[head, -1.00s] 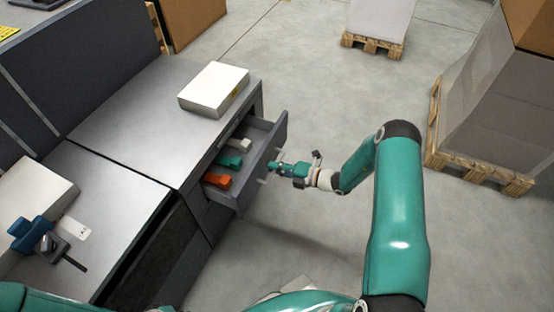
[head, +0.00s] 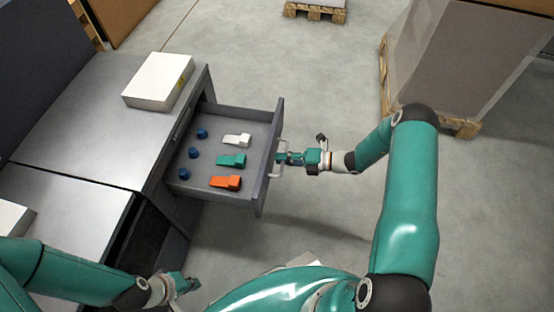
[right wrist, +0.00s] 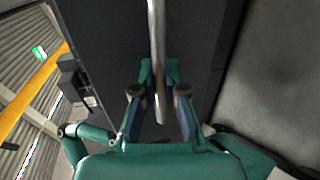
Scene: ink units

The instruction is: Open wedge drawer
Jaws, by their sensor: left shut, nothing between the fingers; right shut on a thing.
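The wedge drawer (head: 262,180) stands well pulled out of the grey cabinet in the head view. In it lie a white wedge (head: 237,140), a green wedge (head: 231,161) and an orange wedge (head: 225,183), with several small blue pieces (head: 193,153) to their left. My right gripper (head: 285,158) is at the drawer front, shut on the drawer's handle (head: 279,158). The metal handle bar (right wrist: 157,60) also runs between the fingers in the right wrist view. My left gripper (head: 190,284) is low at the bottom left, shut and empty, apart from the drawer.
A white box (head: 158,82) lies on the grey cabinet top (head: 95,120). Another white box (head: 12,217) shows at the left edge. A wrapped pallet load (head: 455,60) stands at the upper right. The floor (head: 330,80) beyond the drawer is clear.

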